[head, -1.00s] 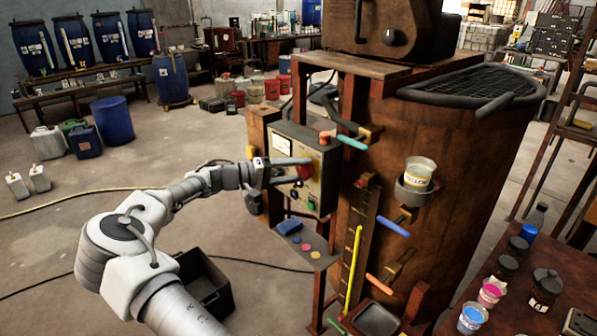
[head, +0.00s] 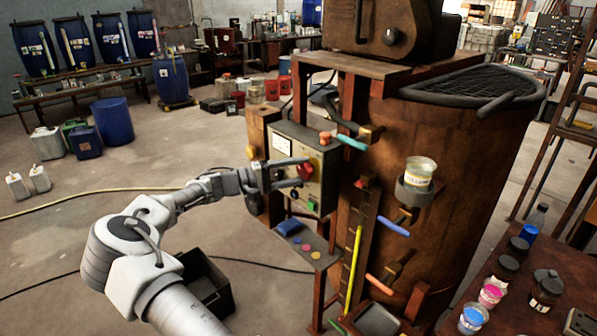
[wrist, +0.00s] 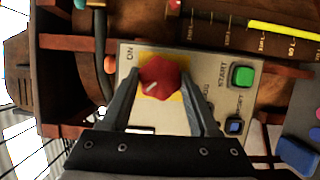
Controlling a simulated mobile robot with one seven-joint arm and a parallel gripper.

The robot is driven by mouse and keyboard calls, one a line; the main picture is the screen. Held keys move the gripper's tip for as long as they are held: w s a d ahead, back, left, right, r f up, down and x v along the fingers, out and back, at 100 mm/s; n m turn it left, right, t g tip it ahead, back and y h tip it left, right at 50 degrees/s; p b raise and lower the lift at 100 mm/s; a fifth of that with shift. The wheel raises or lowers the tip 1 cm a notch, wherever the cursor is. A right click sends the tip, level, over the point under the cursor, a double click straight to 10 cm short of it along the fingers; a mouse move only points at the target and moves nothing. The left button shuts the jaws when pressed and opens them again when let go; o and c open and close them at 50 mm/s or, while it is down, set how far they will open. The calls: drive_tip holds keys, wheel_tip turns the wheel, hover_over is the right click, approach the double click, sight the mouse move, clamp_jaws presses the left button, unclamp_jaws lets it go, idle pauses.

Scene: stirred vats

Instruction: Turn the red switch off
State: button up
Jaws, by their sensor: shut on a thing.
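The red switch (wrist: 160,77) is a knob on a yellow plate on the grey control panel (wrist: 240,122). A white mark on it points to the lower left in the wrist view. An ON label shows at its upper left, and a partly hidden label is to its right. My gripper (wrist: 157,84) has one finger on each side of the knob and is shut on it. In the head view, my gripper (head: 301,174) reaches the panel from the left, with its fingers around the red switch (head: 306,169).
A green START button (wrist: 243,76) and a blue button (wrist: 235,126) sit right of the switch in the wrist view. The rusty vat (head: 455,150) stands right of the panel. A small shelf (head: 305,250) with coloured buttons is below. A black crate (head: 208,285) stands on the floor.

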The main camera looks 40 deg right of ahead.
drive_tip(key=o, duration=1.4)
drive_tip(key=b+v, duration=0.2)
drive_tip(key=v, duration=1.5)
drive_tip(key=shift+a, duration=0.2)
drive_tip(key=shift+d, duration=0.1)
drive_tip(key=s+d+t+y, duration=0.1)
drive_tip(key=s+d+y, duration=0.3)
drive_tip(key=s+y, duration=0.6)
drive_tip(key=s+a+r+n+t+y, duration=0.1)
drive_tip(key=s+a+r+t+y, duration=0.1)
drive_tip(key=s+a, duration=0.4)
drive_tip(key=s+a+r+n+t+y, duration=0.1)
drive_tip(key=s+a+t, duration=0.3)
drive_tip(key=s, duration=0.5)
drive_tip(key=s+a+r+n+t+y, duration=0.1)
drive_tip(key=s+a+r+t+y, duration=0.1)
drive_tip(key=s+a+t+y, duration=0.2)
drive_tip(key=shift+s+a+r, duration=0.15)
drive_tip(key=shift+s+a, duration=0.8)
drive_tip(key=shift+a, duration=0.2)
drive_tip(key=shift+s+a+r, duration=0.15)
drive_tip(key=shift+s+a, duration=0.8)
drive_tip(key=shift+a, duration=0.15)
